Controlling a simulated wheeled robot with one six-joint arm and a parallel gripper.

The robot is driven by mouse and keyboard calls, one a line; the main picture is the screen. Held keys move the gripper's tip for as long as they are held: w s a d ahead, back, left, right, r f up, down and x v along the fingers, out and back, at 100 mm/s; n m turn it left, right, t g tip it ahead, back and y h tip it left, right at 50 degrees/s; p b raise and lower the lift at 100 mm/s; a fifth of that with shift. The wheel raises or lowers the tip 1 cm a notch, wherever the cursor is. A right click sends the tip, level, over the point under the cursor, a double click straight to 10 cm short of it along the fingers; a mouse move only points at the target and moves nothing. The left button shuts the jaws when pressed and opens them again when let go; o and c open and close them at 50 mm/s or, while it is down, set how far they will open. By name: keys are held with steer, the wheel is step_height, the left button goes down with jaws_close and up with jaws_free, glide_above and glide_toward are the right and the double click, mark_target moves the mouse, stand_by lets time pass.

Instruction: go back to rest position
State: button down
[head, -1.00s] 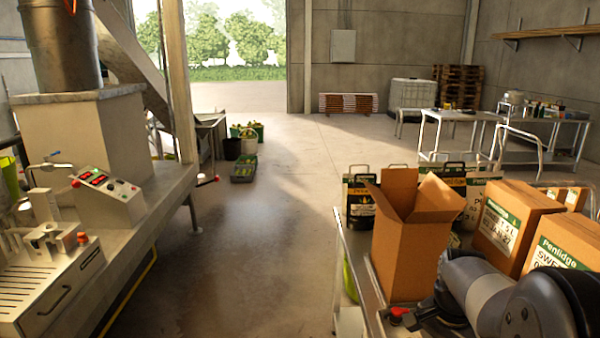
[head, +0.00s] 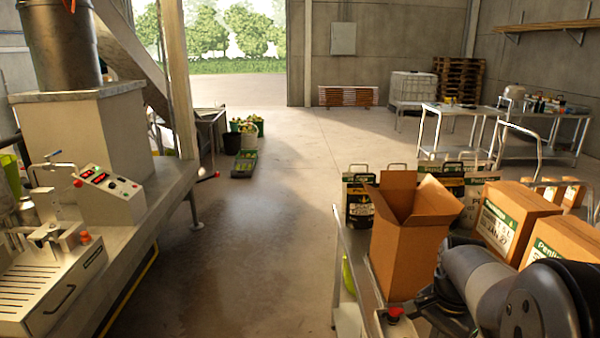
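My arm is folded at the lower right of the head view, its dark and grey links low beside the open cardboard box.
A steel press machine (head: 80,150) with a control panel (head: 108,185) fills the left. Closed Penlidge boxes (head: 515,222) and green-labelled packs (head: 360,200) stand at the right. Crates (head: 245,163) sit on the floor near the doorway. The concrete floor (head: 250,240) in the middle is clear.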

step_height(320, 180, down, 7)
steer(key=b, duration=0.5)
steer(key=shift+r, duration=0.2)
step_height(320, 180, up, 12)
steer(key=p, duration=0.9)
steer(key=shift+d+f, duration=0.2)
steer(key=shift+d, duration=0.05)
steer(key=shift+f, duration=0.1)
